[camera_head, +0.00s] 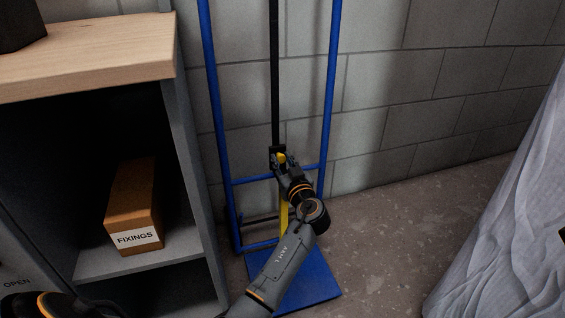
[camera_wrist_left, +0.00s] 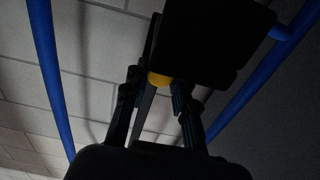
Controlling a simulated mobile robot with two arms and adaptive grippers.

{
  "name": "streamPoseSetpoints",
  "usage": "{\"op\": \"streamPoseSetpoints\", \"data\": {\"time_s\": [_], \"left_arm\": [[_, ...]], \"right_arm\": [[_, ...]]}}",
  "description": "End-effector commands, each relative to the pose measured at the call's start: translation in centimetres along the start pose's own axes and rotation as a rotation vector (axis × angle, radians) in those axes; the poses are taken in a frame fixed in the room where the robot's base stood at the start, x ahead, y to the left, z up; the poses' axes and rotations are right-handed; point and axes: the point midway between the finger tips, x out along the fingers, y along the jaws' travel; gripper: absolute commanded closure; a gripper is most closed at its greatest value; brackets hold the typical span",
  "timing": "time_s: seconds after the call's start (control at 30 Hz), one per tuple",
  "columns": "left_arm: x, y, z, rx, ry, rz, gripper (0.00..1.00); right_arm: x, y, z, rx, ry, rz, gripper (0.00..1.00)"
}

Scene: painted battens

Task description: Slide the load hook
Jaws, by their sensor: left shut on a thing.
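A black upright rail (camera_head: 275,75) runs down the middle of a blue frame against the wall. A small black piece with a yellow knob (camera_head: 282,157) sits on it low down; I take this for the load hook. My left gripper (camera_head: 281,164) is shut on the yellow knob. In the left wrist view the fingers (camera_wrist_left: 157,88) stand on either side of the yellow knob (camera_wrist_left: 159,79), with a large dark block (camera_wrist_left: 215,45) just beyond. The hook's shape is mostly hidden by the gripper.
The blue frame's posts (camera_head: 207,80) rise on both sides of the rail, with a blue base plate (camera_head: 318,281) on the floor. A grey shelf unit with a wooden top (camera_head: 110,52) and a FIXINGS box (camera_head: 135,205) stands left. A grey draped sheet (camera_head: 510,220) stands right.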

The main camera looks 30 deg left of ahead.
Motion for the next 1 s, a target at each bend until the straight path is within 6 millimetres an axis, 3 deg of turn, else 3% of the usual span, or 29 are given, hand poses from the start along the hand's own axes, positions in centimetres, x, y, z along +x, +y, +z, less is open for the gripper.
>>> {"op": "streamPoseSetpoints", "data": {"time_s": [0.4,0.43,0.53,0.87,1.0], "left_arm": [[-0.1,0.0,0.3,0.000,-0.003,-0.001,1.00],[-0.1,0.0,0.3,0.000,-0.003,-0.001,0.71],[-0.1,0.0,0.3,0.000,-0.002,-0.001,0.51],[-0.2,0.0,0.2,-0.001,0.000,0.000,0.51],[-1.5,0.1,0.2,-0.001,-0.001,0.002,0.51]], "right_arm": [[0.2,-0.1,-0.1,-0.001,0.007,-0.003,1.00],[0.2,-0.1,-0.1,-0.001,0.007,-0.003,1.00],[0.2,-0.1,-0.1,-0.001,0.007,-0.003,1.00],[0.1,0.0,-0.1,-0.001,0.005,-0.002,1.00],[0.1,0.0,-0.1,-0.001,0.005,-0.002,1.00]]}}
